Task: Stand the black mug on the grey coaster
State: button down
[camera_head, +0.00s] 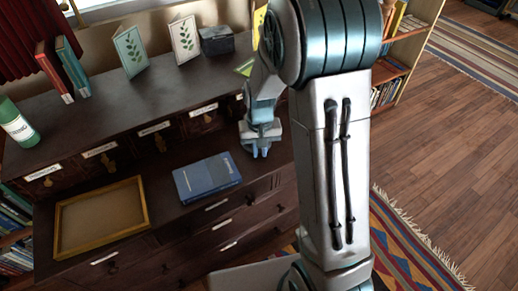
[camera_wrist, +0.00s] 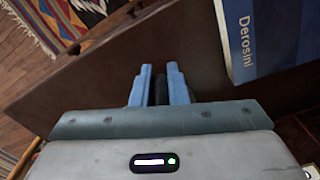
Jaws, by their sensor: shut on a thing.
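My gripper (camera_head: 262,152) is over the right part of the lower desk surface, just right of the blue book. In the wrist view its two blue fingers (camera_wrist: 159,70) are close together, with a narrow strip of the black mug (camera_wrist: 160,90) between them. Most of the mug is hidden, and I cannot make it out in the head view. I cannot tell whether it touches the desk. I do not see the grey coaster in either view.
The blue book (camera_head: 206,177) lies on the dark desk and shows in the wrist view (camera_wrist: 262,40). A wooden tray (camera_head: 143,188) lies to its left. A green bottle (camera_head: 18,122), cards (camera_head: 131,50) and a dark box (camera_head: 216,40) stand on the upper shelf. Small drawers line the back.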

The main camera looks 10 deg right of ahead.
jog(key=shift+f, duration=0.15)
jog(key=c, duration=1.4)
grip_release()
jog(key=shift+c, duration=0.2)
notch_tip(320, 180, up, 11)
jog(key=shift+r+p, duration=0.1)
jog(key=shift+p, duration=0.5)
jog(key=shift+s+r, duration=0.15)
jog(key=shift+r, duration=0.45)
jog(key=s+d+r+t, duration=0.1)
jog(key=s+r, duration=0.1)
jog(key=s, duration=0.6)
jog(key=s+d+r+n+t, duration=0.1)
jog(key=s+r, duration=0.1)
jog(key=s, duration=0.7)
jog(key=shift+d, duration=0.2)
jog(key=shift+r, duration=0.1)
